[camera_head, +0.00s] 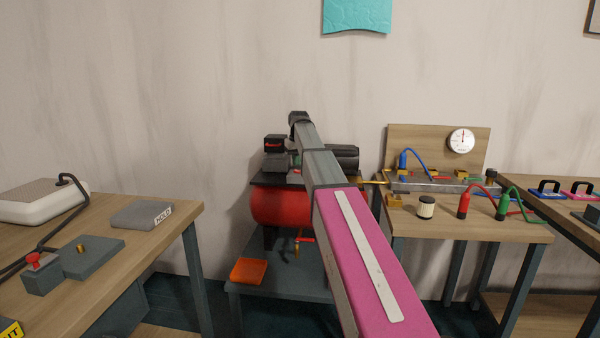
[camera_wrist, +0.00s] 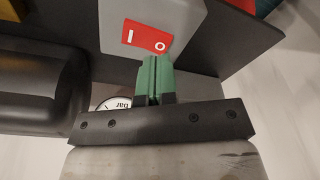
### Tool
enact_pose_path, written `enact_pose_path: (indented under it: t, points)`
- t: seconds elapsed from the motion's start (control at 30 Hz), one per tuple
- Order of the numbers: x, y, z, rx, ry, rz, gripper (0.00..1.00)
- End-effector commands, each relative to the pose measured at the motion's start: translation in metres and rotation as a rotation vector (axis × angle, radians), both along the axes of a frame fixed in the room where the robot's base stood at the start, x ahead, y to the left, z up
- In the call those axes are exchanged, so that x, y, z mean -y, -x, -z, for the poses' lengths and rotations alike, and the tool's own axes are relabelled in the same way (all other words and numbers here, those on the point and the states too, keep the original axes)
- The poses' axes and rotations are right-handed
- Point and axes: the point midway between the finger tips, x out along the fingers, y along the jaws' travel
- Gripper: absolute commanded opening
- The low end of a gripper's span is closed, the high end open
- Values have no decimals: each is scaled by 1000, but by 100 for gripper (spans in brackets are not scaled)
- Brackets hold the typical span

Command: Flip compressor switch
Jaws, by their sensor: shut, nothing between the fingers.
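The compressor has a red tank (camera_head: 278,206) and stands on a low grey stand behind my arm. Its switch is a red rocker (camera_wrist: 147,36) marked I and O, on a grey box (camera_wrist: 185,25) in the wrist view. My gripper (camera_wrist: 155,60) shows there as two green fingers shut together, with nothing between them. The fingertips are at the lower edge of the rocker, nearer the O end. I cannot tell whether they touch it. In the head view my arm hides most of the gripper and part of the compressor.
A dark cylinder (camera_wrist: 40,85) and a partly hidden bar gauge (camera_wrist: 113,103) lie close to my fingers. An orange block (camera_head: 249,271) sits on the stand. A left workbench (camera_head: 170,222) and a right bench with hoses (camera_head: 470,229) flank the compressor.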

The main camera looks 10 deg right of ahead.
Motion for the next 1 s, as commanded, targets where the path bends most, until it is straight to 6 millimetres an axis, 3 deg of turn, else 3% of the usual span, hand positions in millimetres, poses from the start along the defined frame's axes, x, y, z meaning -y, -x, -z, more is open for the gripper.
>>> enact_pose_path:
  t: [1.0]
  points:
    - [0,0,10,0,0,0,0]
